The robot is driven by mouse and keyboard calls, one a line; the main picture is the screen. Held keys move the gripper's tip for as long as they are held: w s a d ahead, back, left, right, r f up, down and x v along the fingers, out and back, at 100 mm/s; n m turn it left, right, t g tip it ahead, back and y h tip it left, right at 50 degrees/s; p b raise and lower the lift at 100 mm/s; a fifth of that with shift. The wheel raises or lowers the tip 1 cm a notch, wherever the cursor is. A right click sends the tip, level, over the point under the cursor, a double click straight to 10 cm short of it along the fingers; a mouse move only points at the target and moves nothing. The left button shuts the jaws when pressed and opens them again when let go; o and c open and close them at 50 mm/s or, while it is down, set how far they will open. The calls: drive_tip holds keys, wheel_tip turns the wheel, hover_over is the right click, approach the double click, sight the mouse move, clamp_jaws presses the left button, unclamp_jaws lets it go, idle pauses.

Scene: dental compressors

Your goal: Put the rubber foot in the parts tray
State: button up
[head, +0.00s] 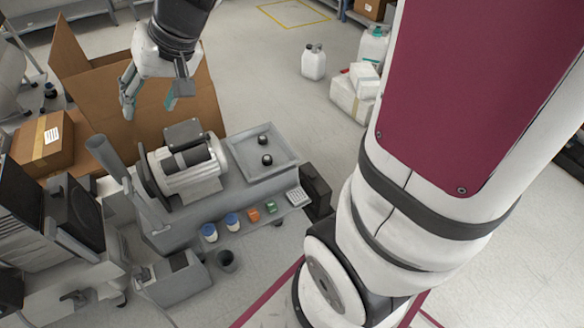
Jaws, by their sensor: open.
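Two small black round pieces, which look like rubber feet, lie in a square grey tray (246,152) on the workbench. One foot (265,139) is toward the back of the tray and the other foot (267,160) is nearer its middle. My gripper (150,106) is at the upper left, above and behind the motor unit, in front of the open cardboard box. Its teal-tipped fingers are spread apart with nothing visible between them. It is well to the left of the tray. No other rubber foot can be made out.
A silver motor unit (187,165) stands left of the tray. Bottles with blue caps (232,221), an orange box (254,215) and a green box (270,207) line the front ledge. An open cardboard box (102,92) is behind. My arm hides much of the right side.

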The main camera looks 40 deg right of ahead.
drive_tip(key=s+a+r+n+g, duration=0.2)
drive_tip(key=s+g, duration=0.1)
drive_tip(key=s, duration=1.2)
drive_tip(key=s+d+g+h, duration=0.2)
drive_tip(key=s+d+h, duration=0.2)
drive_tip(key=s, duration=1.1)
drive_tip(key=shift+s+d+f, duration=0.2)
drive_tip(key=shift+s+d, duration=0.15)
drive_tip(key=shift+d, duration=0.8)
wheel_tip(320, 180, up, 26)
drive_tip(key=t+p, duration=0.3)
drive_tip(key=p, duration=2.1)
drive_tip(key=shift+d, duration=0.15)
drive_tip(key=shift+w, duration=0.1)
